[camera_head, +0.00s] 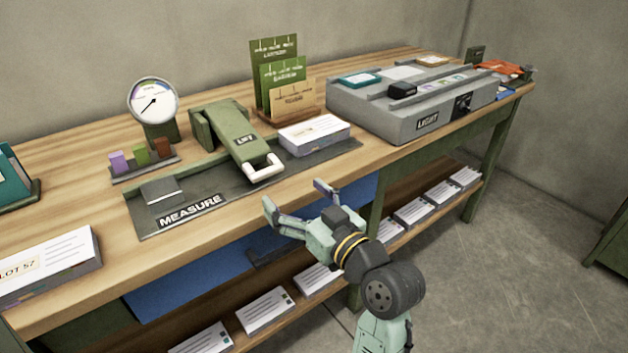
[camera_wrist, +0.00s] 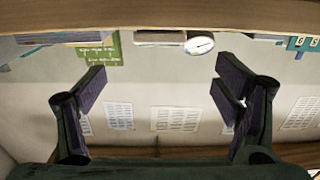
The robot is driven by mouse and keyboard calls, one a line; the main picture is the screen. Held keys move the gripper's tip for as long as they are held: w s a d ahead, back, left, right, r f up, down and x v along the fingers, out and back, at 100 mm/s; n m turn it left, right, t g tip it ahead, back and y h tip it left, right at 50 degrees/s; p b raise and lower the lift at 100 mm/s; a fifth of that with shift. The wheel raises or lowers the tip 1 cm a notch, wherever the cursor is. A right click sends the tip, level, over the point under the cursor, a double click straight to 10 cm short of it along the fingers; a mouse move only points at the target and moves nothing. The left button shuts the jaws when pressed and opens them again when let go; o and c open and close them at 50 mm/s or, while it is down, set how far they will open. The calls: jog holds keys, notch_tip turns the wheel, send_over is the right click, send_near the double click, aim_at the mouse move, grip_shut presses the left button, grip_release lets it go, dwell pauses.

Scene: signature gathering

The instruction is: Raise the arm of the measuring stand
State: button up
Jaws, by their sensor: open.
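The measuring stand has a green arm marked LIFT (camera_head: 243,138) with a white handle (camera_head: 262,167) at its front end. The arm lies lowered, sloping down to the front over a dark base marked MEASURE (camera_head: 192,211). My gripper (camera_head: 296,198) is open and empty in front of the bench edge, to the front right of the handle and apart from it. The wrist view, which looks upside down, shows both fingers spread (camera_wrist: 160,82). A pale bar that looks like the handle (camera_wrist: 160,37) shows beyond them, partly hidden by the bench edge.
A dial gauge (camera_head: 153,101) stands behind left of the arm, near several coloured blocks (camera_head: 143,154). A paper stack (camera_head: 314,134) lies right of the arm, with green cards (camera_head: 274,62) behind. A grey LIGHT box (camera_head: 415,108) is farther right. The bench edge (camera_wrist: 160,14) lies between gripper and handle.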

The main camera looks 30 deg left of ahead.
aim_at(269, 173)
jog(key=x, duration=0.3)
jog(key=p+x, duration=0.1)
jog(key=x, duration=0.3)
jog(key=p+x, duration=0.1)
jog(key=x, duration=0.2)
jog(key=shift+w+a+f, duration=0.1)
jog(key=shift+a+f, duration=0.2)
jog(key=shift+c, duration=0.5)
jog(key=c, duration=1.6)
